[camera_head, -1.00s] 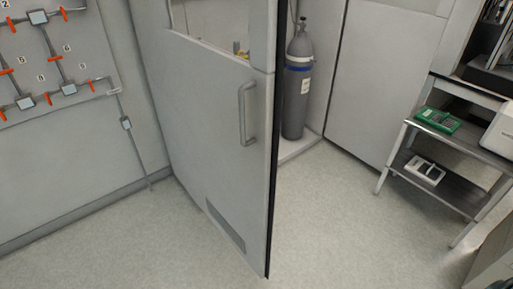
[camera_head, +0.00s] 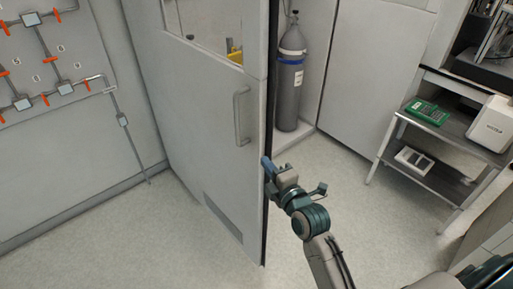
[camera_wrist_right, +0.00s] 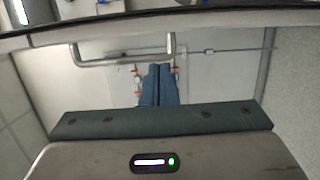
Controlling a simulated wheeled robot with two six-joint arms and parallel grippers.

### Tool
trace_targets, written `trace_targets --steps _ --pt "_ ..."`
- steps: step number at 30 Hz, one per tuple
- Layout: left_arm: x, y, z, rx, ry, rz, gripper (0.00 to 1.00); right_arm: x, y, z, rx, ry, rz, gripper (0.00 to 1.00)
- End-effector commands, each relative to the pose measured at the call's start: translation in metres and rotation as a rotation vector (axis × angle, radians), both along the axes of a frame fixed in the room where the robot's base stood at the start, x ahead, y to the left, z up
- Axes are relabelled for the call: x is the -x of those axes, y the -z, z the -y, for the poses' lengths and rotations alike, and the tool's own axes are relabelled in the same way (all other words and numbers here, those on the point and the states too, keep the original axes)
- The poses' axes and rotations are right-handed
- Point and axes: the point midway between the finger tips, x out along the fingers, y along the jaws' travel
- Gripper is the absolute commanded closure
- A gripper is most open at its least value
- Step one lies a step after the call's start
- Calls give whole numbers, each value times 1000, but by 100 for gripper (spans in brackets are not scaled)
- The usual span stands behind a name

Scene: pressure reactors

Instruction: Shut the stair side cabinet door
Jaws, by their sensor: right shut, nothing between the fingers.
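The grey cabinet door (camera_head: 200,130) stands open in the head view, its free edge toward me. It has a window at the top, an upright bar handle (camera_head: 241,117) and a vent low down. Behind it the cabinet opening shows a grey gas cylinder (camera_head: 289,90). My right gripper (camera_head: 266,163) is at the door's free edge, below and right of the handle; I cannot tell whether it touches. Its blue fingers (camera_wrist_right: 158,85) are together and empty in the right wrist view. My left gripper is out of view.
A metal cart (camera_head: 435,160) with a green device (camera_head: 427,112) and a white device (camera_head: 415,159) stands at the right. A valve panel with orange handles (camera_head: 33,19) is on the left wall. The floor (camera_head: 190,240) around the door is clear.

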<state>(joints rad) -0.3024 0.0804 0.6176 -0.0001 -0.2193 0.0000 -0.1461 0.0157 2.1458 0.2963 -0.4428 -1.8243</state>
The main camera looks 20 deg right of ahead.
Motion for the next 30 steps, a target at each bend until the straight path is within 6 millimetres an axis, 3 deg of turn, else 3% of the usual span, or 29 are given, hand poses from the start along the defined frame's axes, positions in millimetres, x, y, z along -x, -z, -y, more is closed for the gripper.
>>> trace_targets --steps 16,30 --pt "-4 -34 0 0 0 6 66 -85 -2 -11 -1 1 0 100" --pt "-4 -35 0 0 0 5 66 -96 1 -12 0 1 -1 100"
